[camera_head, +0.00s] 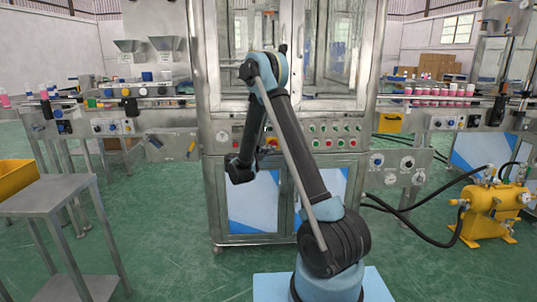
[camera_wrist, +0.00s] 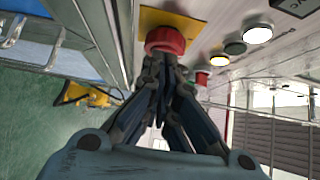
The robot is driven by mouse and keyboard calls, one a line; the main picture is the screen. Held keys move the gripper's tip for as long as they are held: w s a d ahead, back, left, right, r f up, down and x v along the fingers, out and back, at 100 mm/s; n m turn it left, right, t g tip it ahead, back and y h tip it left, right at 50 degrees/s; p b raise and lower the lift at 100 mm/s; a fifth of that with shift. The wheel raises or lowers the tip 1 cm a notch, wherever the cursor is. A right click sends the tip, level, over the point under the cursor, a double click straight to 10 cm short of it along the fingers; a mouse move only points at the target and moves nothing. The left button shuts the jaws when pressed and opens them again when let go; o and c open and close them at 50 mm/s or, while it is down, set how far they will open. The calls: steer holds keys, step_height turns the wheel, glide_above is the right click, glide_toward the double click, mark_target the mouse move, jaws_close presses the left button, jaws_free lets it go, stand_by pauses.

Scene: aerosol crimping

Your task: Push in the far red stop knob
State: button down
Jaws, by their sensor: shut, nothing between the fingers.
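A large red mushroom-shaped stop knob (camera_wrist: 166,40) on a yellow plate (camera_wrist: 190,22) stands straight ahead of my gripper (camera_wrist: 163,62) in the wrist view. My gripper is shut and empty. Its fingertips overlap the knob's near edge in the picture; I cannot tell whether they touch it. In the head view a red knob (camera_head: 272,142) shows partly behind my gripper (camera_head: 263,151), low on the front panel of the steel cabinet (camera_head: 222,130). My arm bends down to it from above.
Beside the knob are round white (camera_wrist: 257,33), black and yellow buttons and a smaller red one (camera_wrist: 203,77). In the head view, more buttons line the panel to the right. A grey side table (camera_head: 50,195) stands left, and a yellow pump (camera_head: 490,210) with black hoses stands right.

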steer(key=shift+w, duration=0.2)
steer(key=shift+w+r, duration=0.1)
steer(key=shift+w, duration=0.9)
steer(key=shift+a, duration=0.1)
steer(key=s+a, duration=0.7)
steer(key=s, duration=0.4)
steer(key=shift+s, duration=0.3)
